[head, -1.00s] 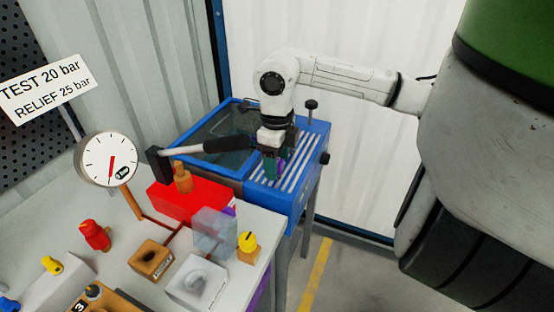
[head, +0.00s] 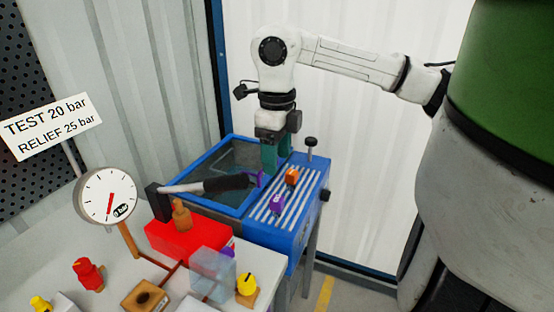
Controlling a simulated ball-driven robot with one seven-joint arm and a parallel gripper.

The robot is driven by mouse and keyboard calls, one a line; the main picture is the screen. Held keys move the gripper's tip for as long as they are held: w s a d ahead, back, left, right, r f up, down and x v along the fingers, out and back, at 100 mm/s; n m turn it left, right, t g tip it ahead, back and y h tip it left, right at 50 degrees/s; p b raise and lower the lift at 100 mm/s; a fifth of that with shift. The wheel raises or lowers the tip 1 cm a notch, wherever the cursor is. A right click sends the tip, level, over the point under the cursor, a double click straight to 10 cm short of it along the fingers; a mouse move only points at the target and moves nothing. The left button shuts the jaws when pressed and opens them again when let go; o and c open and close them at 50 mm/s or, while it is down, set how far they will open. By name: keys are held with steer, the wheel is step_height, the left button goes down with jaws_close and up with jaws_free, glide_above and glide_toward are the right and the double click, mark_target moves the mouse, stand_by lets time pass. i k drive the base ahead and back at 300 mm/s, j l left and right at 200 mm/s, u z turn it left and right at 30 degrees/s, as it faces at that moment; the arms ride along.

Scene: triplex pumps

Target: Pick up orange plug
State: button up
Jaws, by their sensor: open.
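The orange plug (head: 291,177) lies on the white-striped top of the blue bench unit (head: 312,205). My gripper (head: 275,160), with teal fingers, hangs pointing down just behind and left of the orange plug, apart from it in the picture. It is open, with nothing seen held, though the gap between the fingers is hard to make out. A purple plug (head: 276,203) lies on the same stripes, in front and left of the orange one.
A dark-handled lever (head: 215,185) reaches across the blue-rimmed basin toward the stripes. A black knob on a post (head: 311,143) stands at the back right of the stripes. A red block (head: 187,237), a clear block (head: 212,268) and a gauge (head: 107,196) crowd the front-left bench.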

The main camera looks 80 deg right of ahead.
mark_target(292, 175)
steer(key=z, duration=1.35)
